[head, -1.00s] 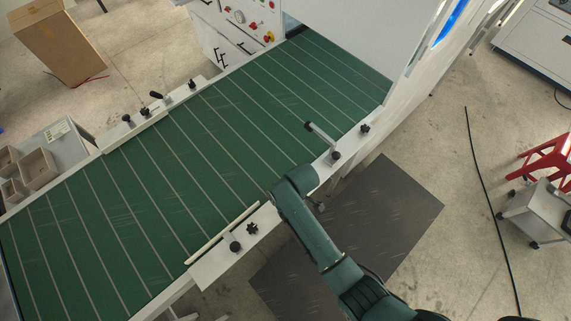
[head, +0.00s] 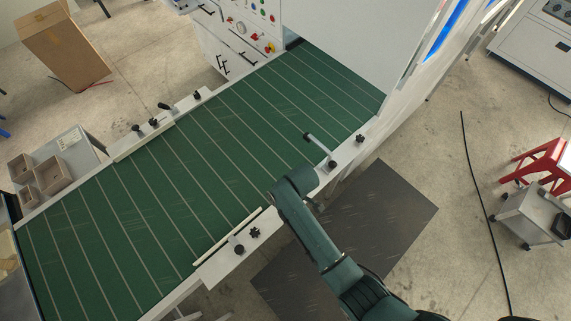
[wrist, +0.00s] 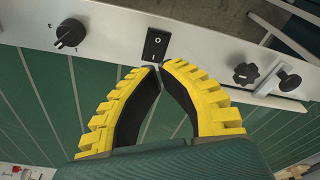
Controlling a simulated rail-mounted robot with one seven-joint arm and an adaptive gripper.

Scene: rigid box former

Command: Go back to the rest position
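My gripper (wrist: 158,68) shows in the wrist view with two yellow ribbed fingers. Their tips are close together with a narrow gap at most, and nothing shows between them. The tips appear just in front of a black rocker switch (wrist: 155,45) on a pale panel (wrist: 110,35); I cannot tell if they touch it. A round black knob (wrist: 70,34) is to the left of the switch. In the head view my green arm reaches up to the near edge of the conveyor (head: 165,175), and the gripper is hidden there.
The green conveyor belt is bare. Side rails carry black knobs (head: 254,232) and a lever (head: 320,143). A white machine housing (head: 350,40) stands over the far end. A dark floor mat (head: 385,210) lies beside the conveyor. A red stool (head: 535,160) and a cart (head: 530,215) stand right.

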